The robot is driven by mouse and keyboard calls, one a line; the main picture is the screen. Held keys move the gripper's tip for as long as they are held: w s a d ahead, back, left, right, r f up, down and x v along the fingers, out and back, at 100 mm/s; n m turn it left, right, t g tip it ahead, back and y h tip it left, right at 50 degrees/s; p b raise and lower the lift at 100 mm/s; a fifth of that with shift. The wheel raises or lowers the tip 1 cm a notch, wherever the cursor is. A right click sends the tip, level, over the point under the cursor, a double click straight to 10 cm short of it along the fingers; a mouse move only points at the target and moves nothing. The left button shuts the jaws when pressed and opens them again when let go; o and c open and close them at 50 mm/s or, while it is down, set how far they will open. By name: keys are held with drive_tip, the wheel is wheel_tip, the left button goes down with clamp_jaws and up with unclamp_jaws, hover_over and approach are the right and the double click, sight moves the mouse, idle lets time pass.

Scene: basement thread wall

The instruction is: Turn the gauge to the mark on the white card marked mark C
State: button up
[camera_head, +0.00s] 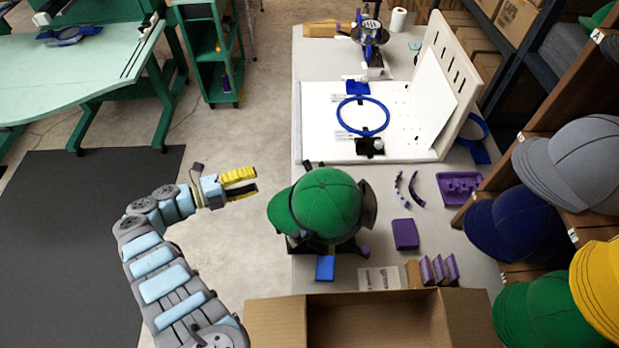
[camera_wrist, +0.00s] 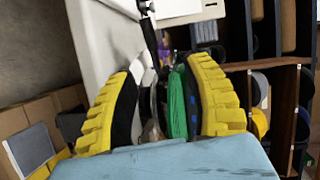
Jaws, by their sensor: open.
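My gripper (camera_head: 250,182) is open and empty, left of the table and apart from the green cap. In the wrist view its two yellow-padded fingers (camera_wrist: 163,72) stand apart, with part of the green cap (camera_wrist: 177,103) in the gap beyond. In the head view the green cap (camera_head: 327,205) sits on a dark stand at the table's left edge. A pale printed card (camera_head: 379,278) lies near the carton; its writing is too small to read. Small white labels (camera_head: 343,136) lie by the blue hoop. I cannot tell which part is the gauge or which card reads mark C.
The blue hoop (camera_head: 362,116) is on a white board behind the cap. Purple parts (camera_head: 405,234) lie right of the cap. An open carton (camera_head: 375,320) stands in front. Caps fill the right shelf (camera_head: 540,150).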

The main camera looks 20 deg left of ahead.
sight(310, 169)
drive_tip(key=x, duration=0.6)
drive_tip(key=f+x, duration=0.1)
drive_tip(key=x, duration=0.4)
drive_tip(key=f+x, duration=0.1)
drive_tip(key=x, duration=0.5)
drive_tip(key=shift+w+d+f+b, duration=0.1)
drive_tip(key=shift+w+d+b, duration=0.05)
drive_tip(key=shift+w+b, duration=0.15)
drive_tip(key=shift+s, duration=0.1)
clamp_jaws()
